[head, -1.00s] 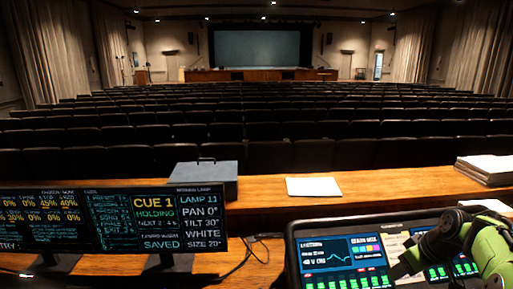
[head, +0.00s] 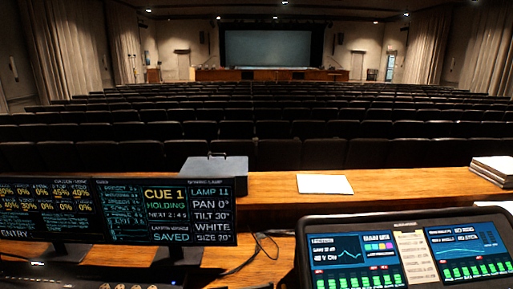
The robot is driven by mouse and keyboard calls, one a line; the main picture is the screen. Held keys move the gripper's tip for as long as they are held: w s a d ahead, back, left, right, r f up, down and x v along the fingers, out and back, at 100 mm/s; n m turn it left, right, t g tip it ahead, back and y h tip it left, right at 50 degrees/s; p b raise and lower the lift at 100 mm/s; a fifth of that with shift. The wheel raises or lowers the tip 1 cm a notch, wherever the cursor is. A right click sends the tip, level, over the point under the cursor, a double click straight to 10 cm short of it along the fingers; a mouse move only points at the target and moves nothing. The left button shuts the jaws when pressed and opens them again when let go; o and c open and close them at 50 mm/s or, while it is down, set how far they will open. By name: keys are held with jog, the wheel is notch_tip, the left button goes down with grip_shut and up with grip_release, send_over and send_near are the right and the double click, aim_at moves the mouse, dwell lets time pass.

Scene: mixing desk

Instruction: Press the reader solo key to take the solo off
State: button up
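The mixing desk (head: 412,232) stands at the lower right with its top part in view. It has a left screen (head: 352,259) and a right screen (head: 468,248), with a pale label strip (head: 416,256) between them. Both screens show rows of green meters along the bottom. The desk's lower part is cut off by the bottom edge, and I cannot make out a reader solo key. My gripper and arm are not in view.
Dark monitors (head: 118,210) stand at the left, reading CUE 1. A dark box (head: 214,172), a white paper (head: 324,184) and a stack of papers (head: 494,168) lie on the wooden ledge (head: 400,183). Black cables (head: 262,246) run between monitors and desk. Seat rows fill the hall beyond.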

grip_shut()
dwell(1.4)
